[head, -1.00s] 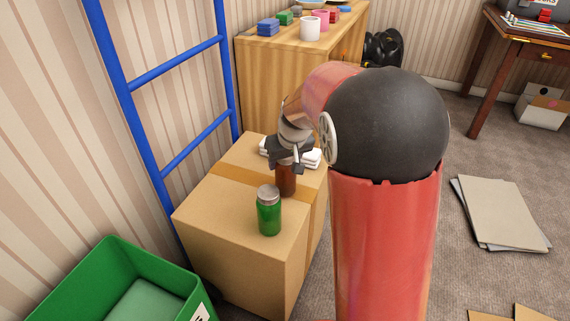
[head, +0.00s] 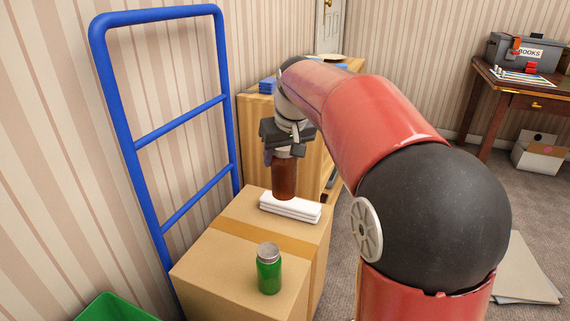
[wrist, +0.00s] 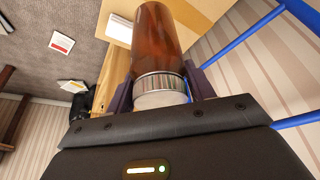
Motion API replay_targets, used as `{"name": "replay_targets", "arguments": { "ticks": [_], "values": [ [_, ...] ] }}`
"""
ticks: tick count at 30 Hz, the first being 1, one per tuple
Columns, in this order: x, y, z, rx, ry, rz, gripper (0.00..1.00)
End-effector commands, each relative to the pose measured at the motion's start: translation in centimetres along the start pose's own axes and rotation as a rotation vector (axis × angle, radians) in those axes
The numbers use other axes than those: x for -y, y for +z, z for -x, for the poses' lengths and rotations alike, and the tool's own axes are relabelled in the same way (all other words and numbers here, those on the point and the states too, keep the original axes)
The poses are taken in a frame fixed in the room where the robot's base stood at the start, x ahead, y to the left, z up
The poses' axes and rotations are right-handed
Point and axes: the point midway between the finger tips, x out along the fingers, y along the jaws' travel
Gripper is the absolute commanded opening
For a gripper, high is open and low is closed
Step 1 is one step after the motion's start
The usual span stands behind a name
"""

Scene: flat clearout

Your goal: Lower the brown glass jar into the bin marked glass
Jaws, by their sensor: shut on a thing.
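The brown glass jar (head: 285,178) hangs upright from my gripper (head: 285,152), above the cardboard box and in front of the wooden cabinet. In the wrist view, the jar (wrist: 155,40) shows its silver lid between the two fingers of my gripper (wrist: 160,88), which is shut on it. A green bin (head: 112,308) shows only its rim corner at the bottom left of the head view; its label is out of frame, so I cannot read it.
A green jar with a grey lid (head: 268,270) and folded white cloths (head: 290,208) are on the cardboard box (head: 225,265). A blue hand-truck frame (head: 128,150) leans by the wall at left. The wooden cabinet (head: 258,135) stands behind.

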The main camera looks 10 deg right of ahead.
Motion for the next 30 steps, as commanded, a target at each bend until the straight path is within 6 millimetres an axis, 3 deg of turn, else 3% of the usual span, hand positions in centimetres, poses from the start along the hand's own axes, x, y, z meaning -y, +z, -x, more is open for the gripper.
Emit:
{"name": "replay_targets", "arguments": {
  "ticks": [30],
  "values": [
    [18.0, 7.7, 2.7, -0.002, -0.002, 0.005, 0.23]
  ]
}}
